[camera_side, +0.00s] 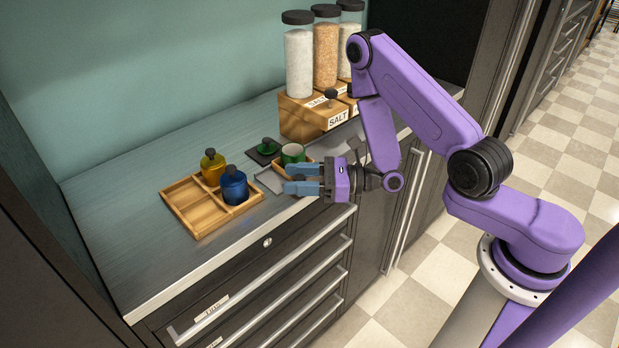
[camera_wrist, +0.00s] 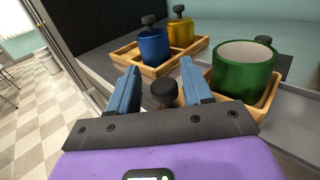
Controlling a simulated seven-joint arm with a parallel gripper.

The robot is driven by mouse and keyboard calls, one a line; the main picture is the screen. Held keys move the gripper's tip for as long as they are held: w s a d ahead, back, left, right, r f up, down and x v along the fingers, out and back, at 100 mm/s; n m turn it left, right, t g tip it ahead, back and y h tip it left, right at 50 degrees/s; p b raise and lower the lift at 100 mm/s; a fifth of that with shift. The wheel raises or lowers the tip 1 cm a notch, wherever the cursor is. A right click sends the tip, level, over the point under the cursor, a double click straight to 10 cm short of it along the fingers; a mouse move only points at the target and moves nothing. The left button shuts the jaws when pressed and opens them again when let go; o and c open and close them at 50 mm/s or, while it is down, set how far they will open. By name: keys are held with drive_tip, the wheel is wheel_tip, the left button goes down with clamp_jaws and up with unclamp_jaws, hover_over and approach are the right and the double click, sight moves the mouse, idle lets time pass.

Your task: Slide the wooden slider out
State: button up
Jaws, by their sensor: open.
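A small wooden tray, which seems to be the slider (camera_wrist: 258,113), sits under an open green pot (camera_wrist: 243,72). In the side view the green pot (camera_side: 292,153) stands just behind my gripper (camera_side: 292,178), and the fingers hide much of the slider. In the wrist view a dark round knob (camera_wrist: 164,94) with a bit of wood beside it shows between the blue fingers of my gripper (camera_wrist: 159,78). The fingers are apart, one on each side of the knob. Whether they touch it I cannot tell.
A divided wooden tray (camera_side: 186,210) holds a blue pot (camera_side: 234,186) and a yellow pot (camera_side: 212,168) to the left. A green lid (camera_side: 267,146) lies on a dark plate behind. Tall jars (camera_side: 299,62) stand on a wooden SALT box (camera_side: 310,118). The counter's front edge is close.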

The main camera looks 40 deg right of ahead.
drive_tip(key=shift+d, duration=0.1)
drive_tip(key=shift+s+d, duration=0.45)
drive_tip(key=shift+s, duration=0.05)
drive_tip(key=shift+v, duration=2.95)
drive_tip(key=shift+a+r, duration=0.1)
drive_tip(key=s+d+r, duration=0.3)
drive_tip(key=s+r, duration=0.2)
drive_tip(key=s, duration=0.1)
drive_tip(key=shift+d, duration=0.25)
drive_tip(key=shift+w+a+g, duration=0.1)
drive_tip(key=shift+a+g, duration=0.05)
drive_tip(key=shift+g, duration=0.15)
